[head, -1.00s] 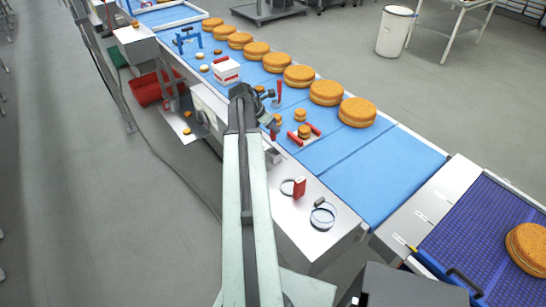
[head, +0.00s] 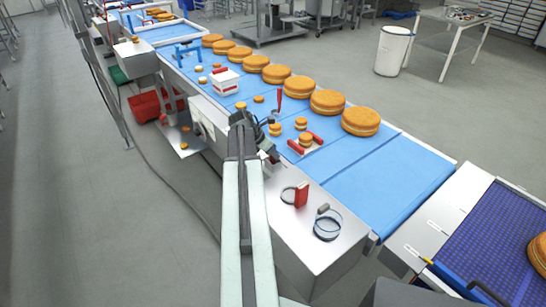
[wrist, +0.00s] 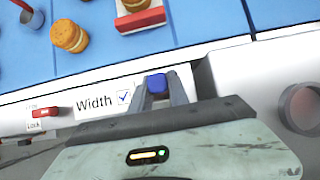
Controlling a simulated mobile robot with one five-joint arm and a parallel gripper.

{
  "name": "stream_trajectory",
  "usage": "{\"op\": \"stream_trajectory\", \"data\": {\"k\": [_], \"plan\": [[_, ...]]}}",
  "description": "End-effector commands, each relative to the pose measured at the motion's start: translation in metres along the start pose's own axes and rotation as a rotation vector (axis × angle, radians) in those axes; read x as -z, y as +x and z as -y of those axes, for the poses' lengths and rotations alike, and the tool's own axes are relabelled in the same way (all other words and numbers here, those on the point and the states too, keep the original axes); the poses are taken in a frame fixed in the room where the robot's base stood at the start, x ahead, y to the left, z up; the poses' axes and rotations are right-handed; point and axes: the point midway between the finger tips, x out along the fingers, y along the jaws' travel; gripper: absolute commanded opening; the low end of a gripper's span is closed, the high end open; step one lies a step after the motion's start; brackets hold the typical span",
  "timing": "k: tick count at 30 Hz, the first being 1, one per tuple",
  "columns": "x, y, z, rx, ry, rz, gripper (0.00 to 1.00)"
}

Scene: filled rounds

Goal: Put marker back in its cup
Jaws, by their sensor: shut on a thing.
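My gripper (head: 271,154) is over the near edge of the blue belt in the head view. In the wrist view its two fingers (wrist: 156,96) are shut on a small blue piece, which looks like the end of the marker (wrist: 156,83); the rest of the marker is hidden. A small grey-blue cup-like cylinder (wrist: 31,18) with a red stick stands on the belt at the wrist view's upper left, apart from my gripper. I cannot tell whether it is the marker's cup. The red stick (head: 279,97) also shows in the head view.
Below my gripper is a white panel (wrist: 100,101) reading "Width". Small filled rounds (wrist: 69,36) and a red-edged tray (wrist: 140,17) lie on the belt. Large rounds (head: 361,121) line its far side. A red block (head: 301,195) and a ring (head: 327,224) sit on the metal top.

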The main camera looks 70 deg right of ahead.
Motion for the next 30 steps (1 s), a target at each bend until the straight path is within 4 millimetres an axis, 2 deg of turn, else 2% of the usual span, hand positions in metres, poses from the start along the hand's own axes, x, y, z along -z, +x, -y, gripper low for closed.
{"op": "stream_trajectory", "data": {"k": [5, 6, 8, 20, 26, 30], "plan": [[0.002, 0.004, 0.0, 0.0, 0.0, 0.0, 0.0], [0.001, 0.002, 0.0, 0.0, 0.001, 0.0, 0.3], [0.001, 0.002, 0.0, 0.0, 0.001, 0.0, 0.43], [-0.002, -0.002, 0.001, 0.001, 0.001, 0.0, 0.43], [-0.005, -0.033, 0.001, 0.0, -0.001, 0.0, 0.43], [-0.007, -0.067, 0.002, -0.001, 0.0, 0.0, 0.43]]}}
